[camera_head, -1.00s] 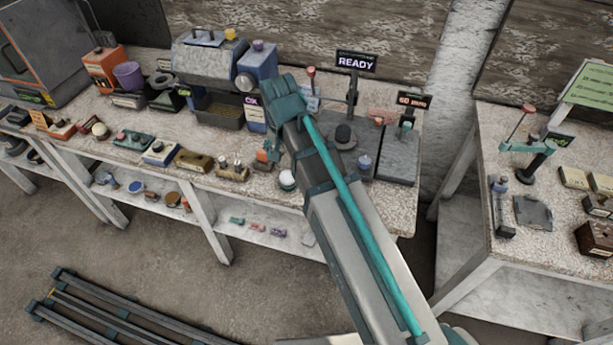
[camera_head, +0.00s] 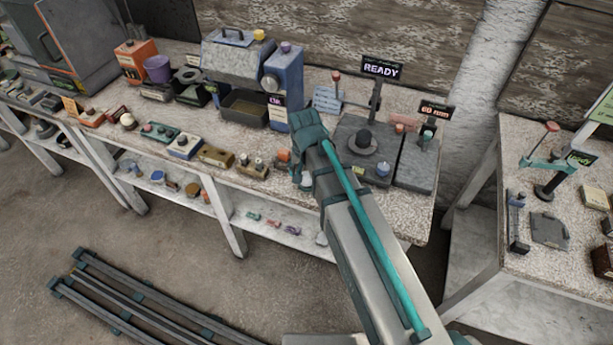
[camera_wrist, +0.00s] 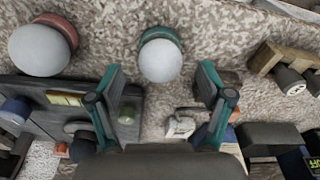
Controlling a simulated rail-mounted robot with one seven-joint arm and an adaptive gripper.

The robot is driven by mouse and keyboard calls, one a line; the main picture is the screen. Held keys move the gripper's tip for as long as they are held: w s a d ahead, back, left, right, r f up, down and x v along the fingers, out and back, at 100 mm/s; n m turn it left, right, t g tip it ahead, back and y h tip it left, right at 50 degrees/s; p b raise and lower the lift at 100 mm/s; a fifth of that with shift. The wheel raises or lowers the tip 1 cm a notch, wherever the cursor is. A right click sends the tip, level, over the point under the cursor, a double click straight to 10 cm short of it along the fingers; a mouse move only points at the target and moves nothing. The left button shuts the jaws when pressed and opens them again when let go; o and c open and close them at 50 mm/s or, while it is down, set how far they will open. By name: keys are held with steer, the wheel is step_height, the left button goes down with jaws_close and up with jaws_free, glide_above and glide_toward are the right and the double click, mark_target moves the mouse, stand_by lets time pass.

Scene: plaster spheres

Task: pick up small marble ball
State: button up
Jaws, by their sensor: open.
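The fingers are wide apart with nothing held. A larger pale ball (camera_wrist: 40,49) on a reddish stand is at the upper left, outside the left finger. In the head view my gripper (camera_head: 300,174) is over the front edge of the long bench (camera_head: 215,133). It hides most of what lies under it there.
A dark plate device (camera_wrist: 60,105) lies left of the fingers, and a brown block (camera_wrist: 270,56) with pale-tipped cylinders lies right. In the head view a dark scale-like platform (camera_head: 345,145) and a blue and grey machine (camera_head: 285,80) stand behind my gripper. Speckled bench surface surrounds the ball.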

steer(key=shift+w+f, duration=0.1)
steer(key=shift+f, duration=0.95)
steer(key=c, duration=1.3)
steer(key=shift+r, duration=0.25)
steer(key=shift+c, duration=0.2)
